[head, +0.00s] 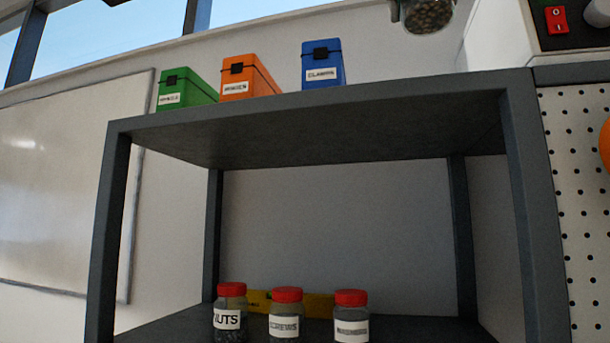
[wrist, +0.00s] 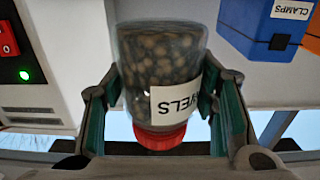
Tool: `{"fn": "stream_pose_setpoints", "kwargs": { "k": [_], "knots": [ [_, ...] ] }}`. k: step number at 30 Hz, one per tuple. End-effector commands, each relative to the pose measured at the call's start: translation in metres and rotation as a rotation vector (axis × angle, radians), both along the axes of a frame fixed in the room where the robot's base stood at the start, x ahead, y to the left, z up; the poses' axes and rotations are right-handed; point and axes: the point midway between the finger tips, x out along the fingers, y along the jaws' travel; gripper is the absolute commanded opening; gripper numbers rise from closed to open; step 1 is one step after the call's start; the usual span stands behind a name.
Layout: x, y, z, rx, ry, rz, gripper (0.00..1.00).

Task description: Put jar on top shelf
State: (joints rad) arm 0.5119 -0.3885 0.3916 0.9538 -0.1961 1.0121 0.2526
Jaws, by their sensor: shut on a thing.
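My gripper (wrist: 165,100) is shut on a clear jar (wrist: 160,65) in the wrist view. The jar has a red lid, a white label ending in "ELS" and many small round brown pieces inside. The wrist view looks upside down, so the lid shows low in it. In the head view the jar (head: 430,14) is at the upper right, above the level of the top shelf (head: 330,130), cut by the picture's top edge. Most of my gripper is out of that view. The shelf's upper surface is hidden, so the jar's distance from it is unclear.
Green (head: 185,90), orange (head: 247,78) and blue (head: 322,64) boxes stand on the top shelf, left to middle. Its right part shows no boxes. Three red-lidded jars (head: 287,313) stand on the lower shelf before a yellow object (head: 260,301). A machine with a red switch (head: 556,20) is at right.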

Motion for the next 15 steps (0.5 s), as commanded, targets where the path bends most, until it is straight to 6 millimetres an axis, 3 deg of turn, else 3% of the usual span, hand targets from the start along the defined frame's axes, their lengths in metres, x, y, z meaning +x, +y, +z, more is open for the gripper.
{"fn": "stream_pose_setpoints", "kwargs": {
  "k": [9, 15],
  "knots": [
    [0.076, -0.016, -0.007, 0.0, 0.003, -0.002, 0.04],
    [0.11, -0.02, -0.01, 0.0, 0.0, 0.001, 0.04]
  ]
}}
